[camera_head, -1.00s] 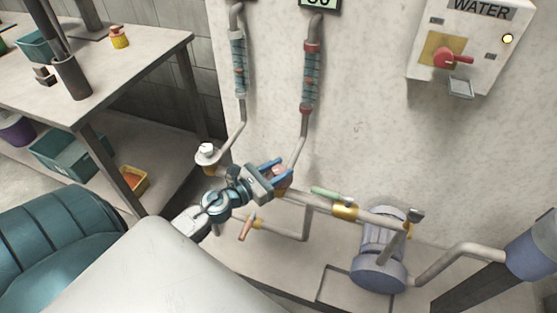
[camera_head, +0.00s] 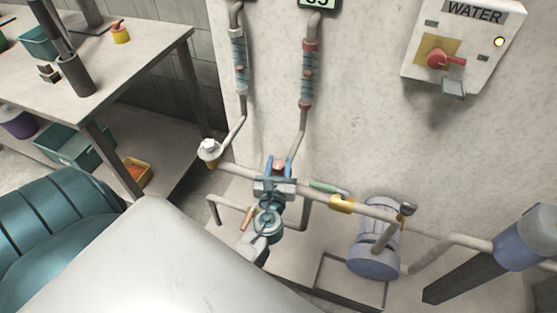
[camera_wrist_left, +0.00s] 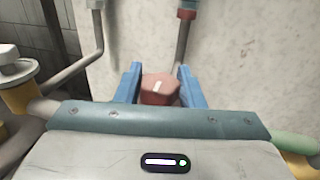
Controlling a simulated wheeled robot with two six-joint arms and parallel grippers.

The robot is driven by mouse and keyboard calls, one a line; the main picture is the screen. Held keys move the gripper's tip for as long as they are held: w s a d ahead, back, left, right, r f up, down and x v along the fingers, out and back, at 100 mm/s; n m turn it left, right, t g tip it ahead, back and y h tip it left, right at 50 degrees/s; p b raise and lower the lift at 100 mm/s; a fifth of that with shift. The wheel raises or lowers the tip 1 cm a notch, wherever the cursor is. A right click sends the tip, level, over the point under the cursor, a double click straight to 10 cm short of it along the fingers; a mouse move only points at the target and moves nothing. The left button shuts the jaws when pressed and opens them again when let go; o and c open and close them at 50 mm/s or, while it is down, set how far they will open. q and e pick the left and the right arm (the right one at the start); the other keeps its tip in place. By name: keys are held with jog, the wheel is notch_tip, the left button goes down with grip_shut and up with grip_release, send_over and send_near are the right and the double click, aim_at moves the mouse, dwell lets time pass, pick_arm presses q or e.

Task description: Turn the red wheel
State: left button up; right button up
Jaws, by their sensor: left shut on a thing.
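The red wheel (camera_wrist_left: 160,88) is a small faceted red knob with a white mark on top. It sits on the pipework below the right flow tube, and in the head view (camera_head: 279,165) only its top shows. My left gripper (camera_head: 279,162) has its blue fingers on either side of the wheel and is shut on it. In the left wrist view the blue fingers (camera_wrist_left: 160,85) flank the wheel, and its lower part is hidden behind the gripper body. My right gripper is in neither current view.
A white-capped valve (camera_head: 209,148) stands left of the wheel. A green lever (camera_head: 323,187) is close on the right, and a pump (camera_head: 374,250) is beyond it. The WATER box (camera_head: 463,50) hangs on the wall. A bench (camera_head: 120,60) stands at left.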

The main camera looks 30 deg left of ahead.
pick_arm(q)
jog(key=shift+n+g+y, duration=0.7)
jog(key=shift+n+y, duration=0.2)
jog(key=shift+y, duration=0.3)
pick_arm(e)
jog(key=shift+w+r, duration=0.3)
jog(key=shift+r, duration=0.35)
jog(key=shift+r, duration=0.1)
pick_arm(q)
jog(key=o, duration=1)
pick_arm(e)
jog(key=shift+d, duration=0.1)
